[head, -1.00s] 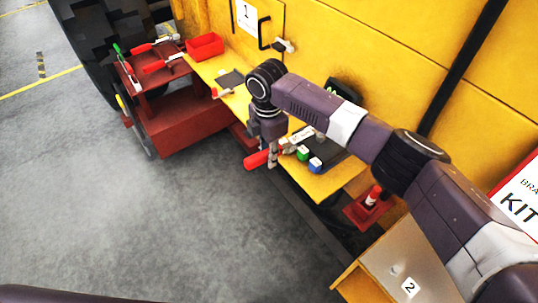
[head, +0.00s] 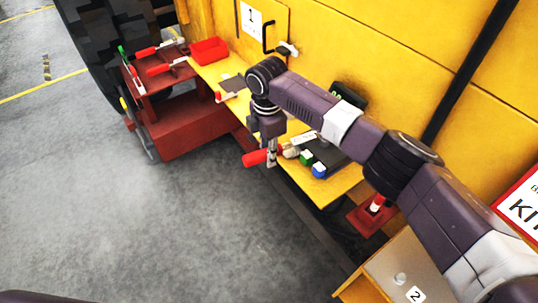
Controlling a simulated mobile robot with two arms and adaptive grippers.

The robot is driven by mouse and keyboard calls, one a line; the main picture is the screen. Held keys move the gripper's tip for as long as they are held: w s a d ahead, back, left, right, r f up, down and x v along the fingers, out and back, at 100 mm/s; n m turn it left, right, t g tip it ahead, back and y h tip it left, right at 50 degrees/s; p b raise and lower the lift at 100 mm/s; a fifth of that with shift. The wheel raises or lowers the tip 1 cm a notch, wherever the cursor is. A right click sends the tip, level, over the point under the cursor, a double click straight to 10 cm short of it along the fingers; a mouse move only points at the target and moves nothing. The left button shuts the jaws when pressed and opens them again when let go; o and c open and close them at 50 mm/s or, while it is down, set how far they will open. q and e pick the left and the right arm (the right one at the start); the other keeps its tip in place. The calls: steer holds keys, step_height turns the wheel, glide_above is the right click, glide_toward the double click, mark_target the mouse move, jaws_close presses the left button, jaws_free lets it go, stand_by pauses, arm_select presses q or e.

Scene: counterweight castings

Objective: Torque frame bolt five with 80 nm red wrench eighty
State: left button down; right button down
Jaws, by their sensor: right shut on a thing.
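My right gripper (head: 272,158) is shut on a red-handled wrench (head: 255,158), just off the front edge of the yellow shelf (head: 330,187). The wrench's red handle points left; its other end is partly hidden by the fingers. I cannot read any torque marking on it. Other red-handled tools (head: 160,68) lie on the red cart (head: 185,128) at the upper left. I cannot make out frame bolt five or any numbered bolt. My left gripper is not in view.
A green block (head: 307,158) and a blue block (head: 319,170) sit on the shelf near the wrench. A red bin (head: 209,50) stands at the shelf's far end. A yellow wall (head: 400,60) rises behind. The grey floor (head: 150,230) at left is clear.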

steer(key=shift+w, duration=0.15)
steer(key=shift+w+a+r+m+b, duration=0.1)
steer(key=shift+w+a+m+b, duration=0.15)
steer(key=shift+w+m+b, duration=0.25)
steer(key=shift+s+d+n+p, duration=0.45)
steer(key=shift+s+n+p, duration=0.2)
steer(key=shift+p, duration=0.55)
steer(key=shift+s+d+p, duration=0.1)
steer(key=shift+s+p, duration=0.2)
steer(key=shift+s+d+n+p, duration=0.55)
steer(key=shift+s+p, duration=0.15)
steer(key=shift+p, duration=0.3)
steer(key=shift+s, duration=0.1)
stand_by(0.4)
